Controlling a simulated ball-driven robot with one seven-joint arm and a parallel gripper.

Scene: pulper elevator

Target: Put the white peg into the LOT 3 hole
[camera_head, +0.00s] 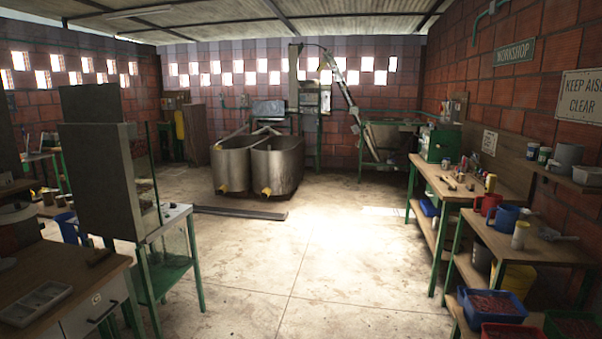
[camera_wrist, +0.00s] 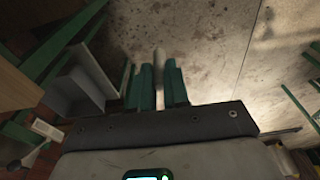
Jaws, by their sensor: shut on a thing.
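My gripper (camera_wrist: 159,68) shows only in the wrist view, with its green fingers pointing towards the top of the picture. It is shut on a pale, narrow thing between the fingers, which looks like the white peg (camera_wrist: 159,58). Only its upper part shows, and its far end blends with the pale floor below. The gripper hangs above open floor, clear of any surface. No LOT 3 label or hole can be made out in either view. My gripper is not in the head view.
Concrete floor (camera_head: 330,245) is clear in the middle. A wooden bench with a pale tray (camera_head: 35,303) and a grey machine (camera_head: 97,175) stand at left. Steel tanks (camera_head: 278,166) stand at the back. A workbench (camera_head: 455,188) with mugs and tools lines the right wall.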

